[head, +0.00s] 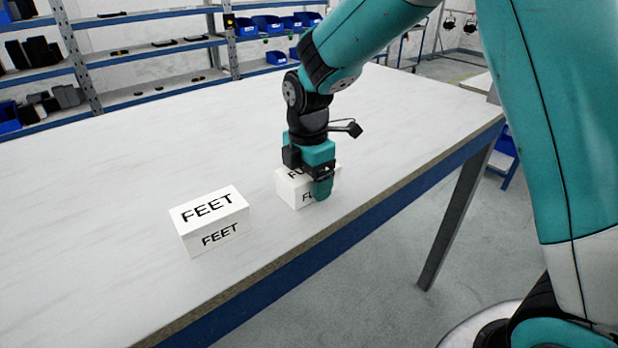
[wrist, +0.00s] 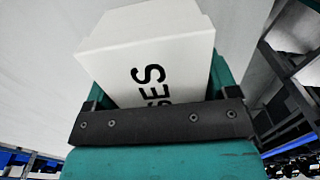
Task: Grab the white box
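Two white boxes with black lettering stand on the table. The left one, the FEET box (head: 209,218), is apart from my gripper. My gripper (head: 314,183) is down over the right box (head: 294,192), whose lettering is partly hidden and starts with FU. One teal finger covers part of its near side.
The pale table (head: 110,200) has a blue front edge, close to the right box. The table is clear to the left and behind the boxes. Shelves (head: 150,55) with blue bins stand beyond its far side.

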